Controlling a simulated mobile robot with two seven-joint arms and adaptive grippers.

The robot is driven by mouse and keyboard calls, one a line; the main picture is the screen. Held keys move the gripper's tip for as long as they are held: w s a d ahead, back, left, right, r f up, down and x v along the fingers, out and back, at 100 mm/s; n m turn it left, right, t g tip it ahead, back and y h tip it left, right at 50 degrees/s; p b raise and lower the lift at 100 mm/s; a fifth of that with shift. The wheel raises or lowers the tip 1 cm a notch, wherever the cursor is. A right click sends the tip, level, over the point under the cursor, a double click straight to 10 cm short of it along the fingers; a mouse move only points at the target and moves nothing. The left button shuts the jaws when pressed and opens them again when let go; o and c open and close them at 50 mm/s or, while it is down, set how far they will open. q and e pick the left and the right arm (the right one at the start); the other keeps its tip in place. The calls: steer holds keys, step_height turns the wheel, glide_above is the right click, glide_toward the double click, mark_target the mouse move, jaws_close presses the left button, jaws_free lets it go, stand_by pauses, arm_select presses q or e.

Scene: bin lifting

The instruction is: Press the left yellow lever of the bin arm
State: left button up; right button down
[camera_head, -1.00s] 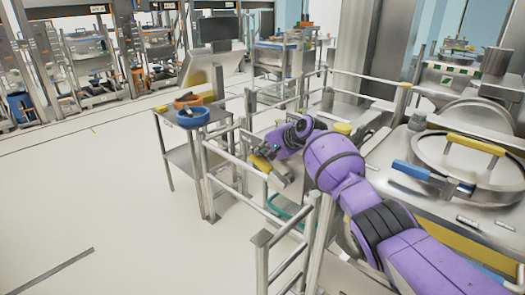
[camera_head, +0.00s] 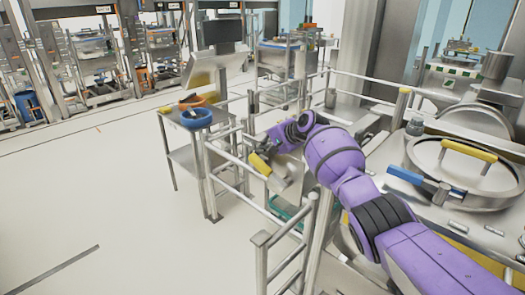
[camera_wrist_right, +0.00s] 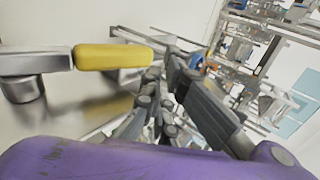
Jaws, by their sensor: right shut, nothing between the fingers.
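The yellow lever (camera_head: 260,164) sits on a metal bin arm beside the railing, in the middle of the head view. In the right wrist view the lever (camera_wrist_right: 113,57) is a rounded yellow handle on a metal bar, left of the fingers. My right gripper (camera_head: 266,146) is at the end of the purple arm, just above the lever in the head view. Its dark fingers (camera_wrist_right: 165,72) are shut and empty near the lever's right end; I cannot tell whether they touch it. My left gripper is not in view.
Metal railings (camera_head: 262,240) stand below and around my right arm. A side table (camera_head: 178,130) holds a blue bowl (camera_head: 194,118) and an orange one (camera_head: 192,101). A round lid (camera_head: 485,175) with yellow and blue handles is at right. The floor at left is clear.

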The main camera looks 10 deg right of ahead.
step_height(320, 180, up, 9)
steer(key=s+d+p, duration=0.1)
steer(key=s+d, duration=0.1)
steer(key=shift+s, duration=0.25)
step_height(320, 180, up, 5)
steer(key=w+n+t+h, duration=0.1)
steer(key=w+n+t, duration=0.2)
steer(key=n, duration=0.1)
steer(key=s+d+f+n+t+h, duration=0.1)
steer(key=s+f+n, duration=0.3)
steer(key=s+f, duration=0.8)
steer(key=s+d+f+n+t+h, duration=0.1)
steer(key=s+f+n, duration=0.3)
steer(key=s+f, duration=0.85)
steer(key=s+d+f+g+h, duration=0.1)
steer(key=s+f, duration=0.7)
steer(key=s, duration=0.5)
steer(key=s+d+f+g+h, duration=0.1)
steer(key=s+f+g, duration=0.1)
steer(key=s+f, duration=0.6)
steer(key=s+d+f+m+g+h, duration=0.1)
steer(key=s+f, duration=0.7)
steer(key=s, duration=1.1)
steer(key=shift+s+d+g, duration=0.35)
steer(key=shift+d+g, duration=0.05)
steer(key=shift+d, duration=0.15)
